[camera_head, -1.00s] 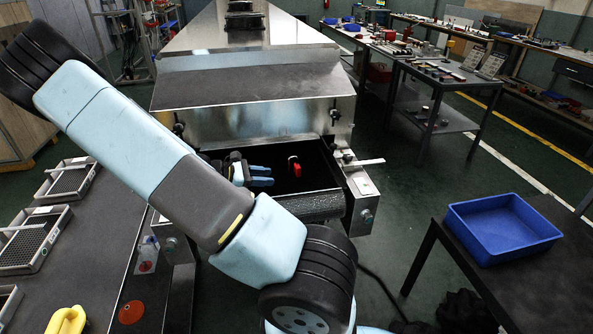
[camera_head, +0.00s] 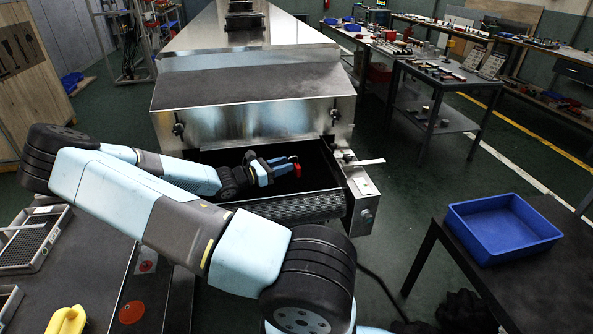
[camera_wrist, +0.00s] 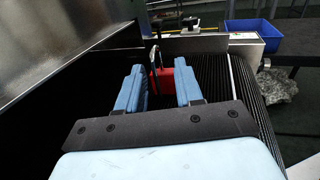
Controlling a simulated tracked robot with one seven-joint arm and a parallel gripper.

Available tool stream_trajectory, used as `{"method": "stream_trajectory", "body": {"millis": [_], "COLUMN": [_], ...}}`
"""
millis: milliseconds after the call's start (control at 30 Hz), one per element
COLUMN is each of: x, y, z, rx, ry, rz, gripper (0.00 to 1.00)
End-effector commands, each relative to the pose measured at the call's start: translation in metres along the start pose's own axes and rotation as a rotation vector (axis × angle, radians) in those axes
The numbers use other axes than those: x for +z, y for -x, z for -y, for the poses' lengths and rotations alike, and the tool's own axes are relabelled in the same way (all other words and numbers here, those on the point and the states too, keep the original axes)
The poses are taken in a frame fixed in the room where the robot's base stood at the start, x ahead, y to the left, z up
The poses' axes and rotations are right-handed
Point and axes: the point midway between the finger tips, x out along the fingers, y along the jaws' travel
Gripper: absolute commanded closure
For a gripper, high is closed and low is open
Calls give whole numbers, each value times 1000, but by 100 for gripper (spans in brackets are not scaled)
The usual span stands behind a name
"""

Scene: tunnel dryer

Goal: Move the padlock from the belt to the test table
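The red padlock (camera_head: 297,167) is at the belt, inside the dark open end of the dryer. In the wrist view its red body (camera_wrist: 166,80) and upright grey shackle show. My gripper (camera_head: 285,166) reaches in from the left with its blue fingers close to the padlock. In the wrist view the fingers (camera_wrist: 160,80) are apart, with the padlock in the gap near their tips. Contact cannot be told. The belt's ribbed end (camera_head: 290,208) shows at the mouth. A dark table (camera_head: 545,270) stands at the lower right; whether it is the test table cannot be told.
A blue tray (camera_head: 500,228) sits on the dark table and also shows in the wrist view (camera_wrist: 254,33). The metal dryer hood (camera_head: 255,120) stands over the belt. A side rail with a control box (camera_head: 363,187) borders the mouth. Open floor separates dryer and table.

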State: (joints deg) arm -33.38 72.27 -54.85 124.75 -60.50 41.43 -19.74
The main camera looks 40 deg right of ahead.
Motion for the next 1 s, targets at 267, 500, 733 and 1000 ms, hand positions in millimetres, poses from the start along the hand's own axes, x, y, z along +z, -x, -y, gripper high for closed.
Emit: {"method": "stream_trajectory", "body": {"millis": [267,500,733,1000], "x": [0,1,1,1], "y": [-25,-50,-74,-77], "z": [0,0,-1,-2], "rx": [0,-2,-1,0], "ry": [0,1,-1,-1], "rz": [0,1,0,-1], "gripper": [64,64,64,64]}}
